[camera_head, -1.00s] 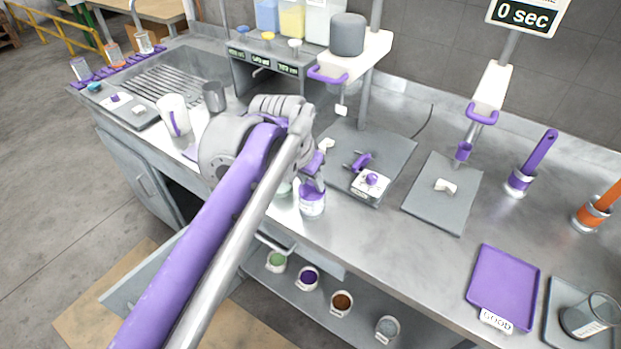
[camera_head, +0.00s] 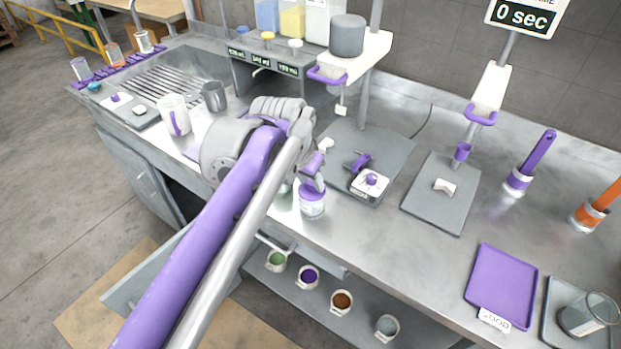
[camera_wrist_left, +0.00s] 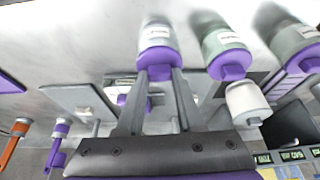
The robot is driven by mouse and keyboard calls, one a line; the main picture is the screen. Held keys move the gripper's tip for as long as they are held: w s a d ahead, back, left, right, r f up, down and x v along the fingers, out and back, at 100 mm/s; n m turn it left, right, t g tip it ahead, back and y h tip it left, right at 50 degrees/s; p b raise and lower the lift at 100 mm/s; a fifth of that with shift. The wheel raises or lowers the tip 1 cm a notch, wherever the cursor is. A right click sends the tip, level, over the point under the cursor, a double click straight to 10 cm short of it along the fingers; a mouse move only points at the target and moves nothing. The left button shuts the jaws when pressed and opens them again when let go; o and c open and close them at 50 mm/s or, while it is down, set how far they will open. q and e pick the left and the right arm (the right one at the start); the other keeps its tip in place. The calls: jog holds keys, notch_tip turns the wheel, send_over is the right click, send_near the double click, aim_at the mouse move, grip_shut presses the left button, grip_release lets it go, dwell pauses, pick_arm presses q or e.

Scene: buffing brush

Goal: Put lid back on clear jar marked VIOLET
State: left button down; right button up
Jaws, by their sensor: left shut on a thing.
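A clear jar (camera_head: 312,208) with a pale label stands near the front edge of the bench, in the middle of the head view. My left gripper (camera_head: 315,172) is above it, shut on the knob of a purple lid (camera_head: 312,191). In the left wrist view, the two fingers of my left gripper (camera_wrist_left: 160,74) close on the knob of the purple lid (camera_wrist_left: 158,57), which lies level against the mouth of the jar (camera_wrist_left: 157,34). Whether it is fully seated I cannot tell. The label is too small to read. My right gripper is not in view.
In the left wrist view, a jar with a purple lid (camera_wrist_left: 227,62) stands close beside, and another lidded jar (camera_wrist_left: 292,45) beyond it. A scale (camera_head: 369,186), a grey mat (camera_head: 430,212) and a purple tray (camera_head: 503,287) lie to the right. Small cups sit on the shelf below.

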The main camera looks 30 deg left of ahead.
pick_arm(q)
jog(key=shift+f+p, duration=0.15)
jog(key=shift+p, duration=0.15)
dwell(0.7)
grip_release()
dwell(0.6)
jog(key=shift+r+p, duration=2.9)
jog(key=shift+r, duration=0.65)
grip_shut()
